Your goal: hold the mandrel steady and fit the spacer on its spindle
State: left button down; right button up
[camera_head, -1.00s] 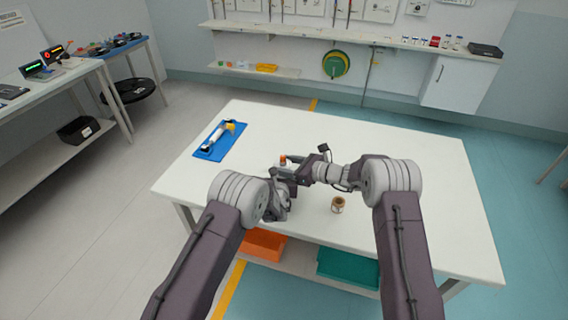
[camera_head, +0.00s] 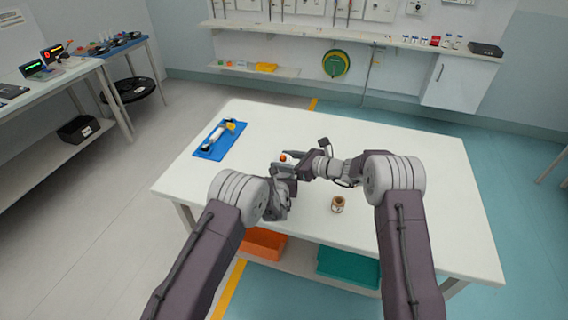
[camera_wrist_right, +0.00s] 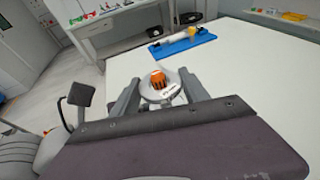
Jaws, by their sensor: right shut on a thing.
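A pale round piece (camera_wrist_right: 165,93) with a label on its rim and an orange ribbed middle sits between the fingers of my right gripper (camera_wrist_right: 160,86), which is shut on it. In the head view its orange top (camera_head: 283,158) shows above the table. I cannot tell whether this is the spacer, the mandrel or both together. My left gripper (camera_head: 283,178) is just below and beside it; its fingers are too hidden to tell if they hold anything. A small brown-topped cylinder (camera_head: 338,204) with a pale label stands upright on the table, apart from both grippers.
The white table (camera_head: 400,160) is mostly clear. A blue mat (camera_head: 207,152) with a white and yellow tool (camera_head: 222,132) lies at its left. Below are an orange bin (camera_head: 264,242) and a teal bin (camera_head: 347,268).

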jog(key=shift+r, duration=1.25)
jog(key=shift+f, duration=2.5)
jog(key=o, duration=1.5)
jog(key=shift+f, duration=0.1)
jog(key=shift+c, duration=0.2)
jog(key=v, duration=1.2)
pick_arm(q)
jog(key=c, duration=0.6)
grip_release()
jog(key=shift+c, duration=0.2)
